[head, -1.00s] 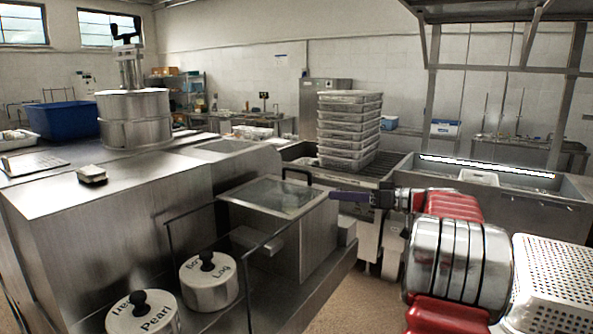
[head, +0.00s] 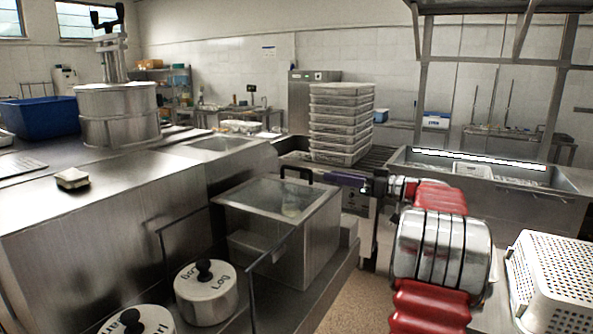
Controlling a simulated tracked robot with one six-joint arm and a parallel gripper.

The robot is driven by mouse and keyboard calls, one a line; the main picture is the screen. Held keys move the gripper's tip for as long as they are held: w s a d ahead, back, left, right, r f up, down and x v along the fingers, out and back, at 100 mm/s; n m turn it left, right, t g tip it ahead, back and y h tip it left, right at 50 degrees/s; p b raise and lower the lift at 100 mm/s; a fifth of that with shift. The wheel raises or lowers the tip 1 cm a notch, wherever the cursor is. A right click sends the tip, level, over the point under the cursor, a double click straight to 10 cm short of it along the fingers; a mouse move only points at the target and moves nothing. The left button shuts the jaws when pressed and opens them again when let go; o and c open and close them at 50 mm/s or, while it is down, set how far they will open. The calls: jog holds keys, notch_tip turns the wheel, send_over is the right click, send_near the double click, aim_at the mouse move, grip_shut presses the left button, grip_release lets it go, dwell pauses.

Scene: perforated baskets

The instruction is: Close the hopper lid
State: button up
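The hopper (head: 321,240) is a steel box in the middle of the head view. Its glass-topped lid (head: 262,205) lies over the top and looks flat or nearly so; I cannot tell whether a small gap remains. A black handle (head: 297,170) stands up at the lid's far edge. My gripper (head: 328,178), with purple fingers, reaches in from the right, its tips just right of the handle. I cannot tell whether they touch it. The fingers are seen side-on, so their opening is hidden.
Two round lidded pots (head: 206,297) stand in front left of the hopper, near a dark metal frame (head: 270,250). A stack of trays (head: 341,125) stands behind. A white perforated basket (head: 556,275) is at the lower right. A steel counter (head: 110,210) fills the left.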

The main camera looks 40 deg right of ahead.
aim_at(287, 167)
jog(key=x, duration=1.3)
jog(key=shift+w+a, duration=0.1)
jog(key=shift+w, duration=0.25)
grip_shut()
